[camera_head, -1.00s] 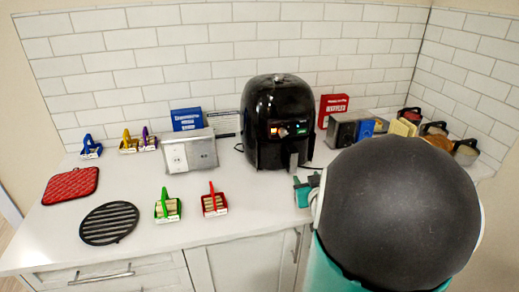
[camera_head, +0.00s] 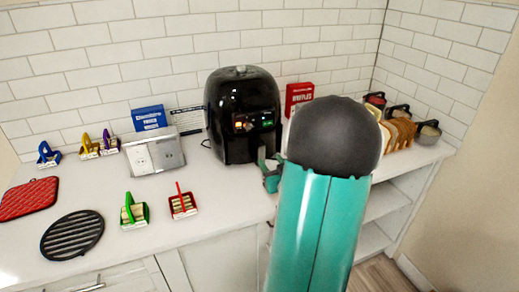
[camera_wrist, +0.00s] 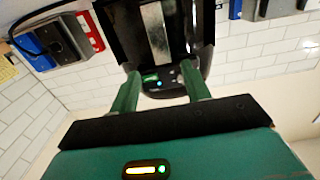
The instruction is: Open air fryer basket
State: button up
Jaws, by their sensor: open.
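The black air fryer (camera_head: 235,95) stands upright on the counter against the tiled wall, with lit displays on its front. Its basket looks shut. The basket handle is partly hidden behind my gripper in the head view; in the wrist view the handle (camera_wrist: 157,35) shows as a pale grey strip. My gripper (camera_head: 271,174) is at the lower right front of the fryer, close to the handle. In the wrist view my gripper (camera_wrist: 160,72) is open, its two green fingers apart, with the handle in line with the gap. I cannot tell whether they touch it.
A black grill trivet (camera_head: 72,235) lies at front left. Bread (camera_head: 401,132) is at right.

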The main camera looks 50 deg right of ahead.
aim_at(262, 150)
jog(key=x, duration=0.8)
jog(key=shift+w+d, duration=0.1)
jog(key=shift+w, duration=0.3)
jog(key=shift+c, duration=0.2)
grip_shut()
